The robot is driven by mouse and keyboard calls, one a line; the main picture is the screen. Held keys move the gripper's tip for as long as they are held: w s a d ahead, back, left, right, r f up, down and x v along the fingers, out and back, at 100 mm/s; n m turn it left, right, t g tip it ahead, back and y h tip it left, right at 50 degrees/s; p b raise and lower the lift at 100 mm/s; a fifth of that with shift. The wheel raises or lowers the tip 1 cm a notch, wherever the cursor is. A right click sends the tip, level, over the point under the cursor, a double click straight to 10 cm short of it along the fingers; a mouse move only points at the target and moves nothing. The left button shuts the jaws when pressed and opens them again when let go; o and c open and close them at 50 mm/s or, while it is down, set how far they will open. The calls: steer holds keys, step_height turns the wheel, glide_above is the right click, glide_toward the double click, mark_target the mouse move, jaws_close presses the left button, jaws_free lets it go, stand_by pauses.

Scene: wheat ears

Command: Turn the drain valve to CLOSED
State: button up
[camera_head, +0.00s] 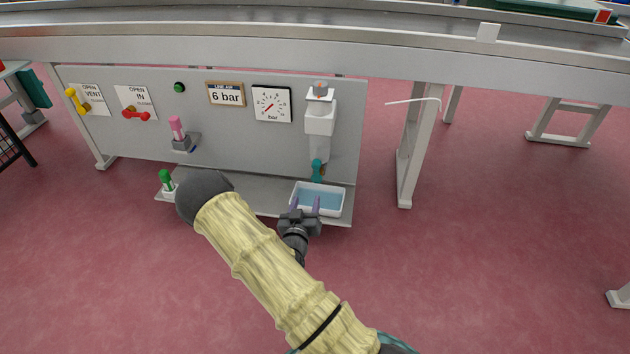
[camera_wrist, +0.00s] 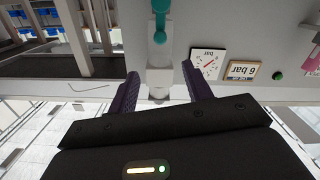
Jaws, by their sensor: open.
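The drain valve (camera_head: 317,168) is a small teal fitting at the bottom of the white filter unit (camera_head: 320,120) on the grey panel. In the wrist view my gripper (camera_wrist: 160,76) points toward the panel, fingers apart, not touching the valve. No label for the valve's position is readable.
A white tray (camera_head: 343,209) with blue liquid sits on the shelf below the valve. A gauge (camera_head: 272,104), a 6 bar sign (camera_head: 225,94), a red handle (camera_head: 136,115), a yellow handle (camera_head: 76,100) and a pink-topped part (camera_head: 176,127) are to the left. A green-topped bottle (camera_head: 166,180) stands on the shelf.

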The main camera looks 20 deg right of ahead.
steer(key=shift+f+t, duration=0.2)
steer(key=shift+t, duration=0.1)
steer(key=b, duration=0.8)
glide_toward(315, 167)
steer(key=x, duration=0.9)
steer(key=shift+f, duration=0.2)
steer(key=shift+w+d+r, duration=0.15)
steer(key=shift+w+d, duration=0.25)
steer(key=shift+w, duration=0.1)
steer(key=shift+a, duration=0.1)
jaws_close()
